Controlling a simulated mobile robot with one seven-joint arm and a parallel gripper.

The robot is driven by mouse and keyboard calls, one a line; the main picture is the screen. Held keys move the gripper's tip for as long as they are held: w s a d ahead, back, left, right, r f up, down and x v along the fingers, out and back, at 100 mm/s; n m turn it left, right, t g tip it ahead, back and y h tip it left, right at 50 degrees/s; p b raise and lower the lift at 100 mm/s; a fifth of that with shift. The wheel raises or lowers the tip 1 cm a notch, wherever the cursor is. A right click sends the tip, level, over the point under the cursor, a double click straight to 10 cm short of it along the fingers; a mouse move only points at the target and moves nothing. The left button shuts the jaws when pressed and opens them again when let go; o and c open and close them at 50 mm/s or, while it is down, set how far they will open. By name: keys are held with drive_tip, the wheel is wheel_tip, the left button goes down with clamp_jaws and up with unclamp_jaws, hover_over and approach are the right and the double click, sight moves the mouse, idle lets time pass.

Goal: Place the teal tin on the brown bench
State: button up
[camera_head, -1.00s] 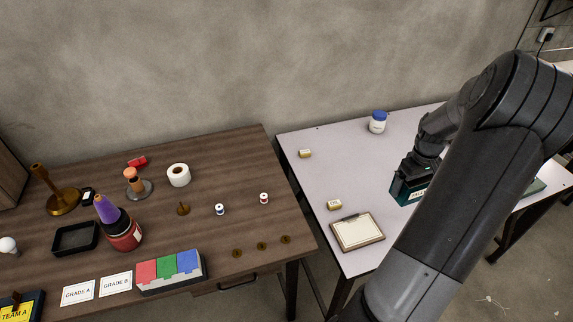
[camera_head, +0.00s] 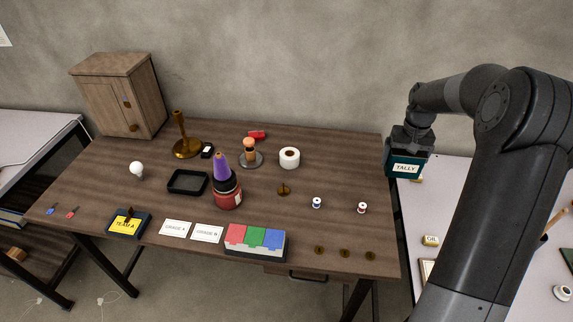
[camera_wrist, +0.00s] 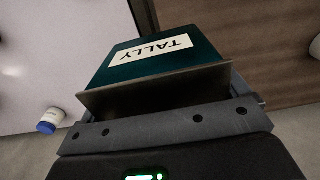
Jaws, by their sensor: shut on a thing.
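The teal tin (camera_head: 405,166) with a white TALLY label is held up in my gripper (camera_head: 410,150), at the left edge of the pale table. It also shows in the wrist view (camera_wrist: 150,62), with my gripper (camera_wrist: 160,110) shut on it. The brown bench (camera_head: 300,228) is to the left of the tin, with a bare strip along its right side. The tin is in the air, apart from the bench, near the gap between the two tables.
On the bench's right part stand a paper roll (camera_head: 289,157), two thread spools (camera_head: 317,202) and several brass discs (camera_head: 345,252). A block of red, green and blue boxes (camera_head: 255,242) is at the front. The pale table (camera_head: 450,200) is at right.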

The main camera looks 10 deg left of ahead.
drive_tip(key=w+a, duration=0.2)
drive_tip(key=a, duration=0.4)
hover_over(342, 174)
drive_tip(key=f, duration=0.6)
drive_tip(key=shift+s+d, duration=0.1)
drive_tip(key=shift+d, duration=0.1)
drive_tip(key=shift+a+f, duration=0.2)
drive_tip(key=shift+f, duration=1.85)
drive_tip(key=shift+f, duration=0.1)
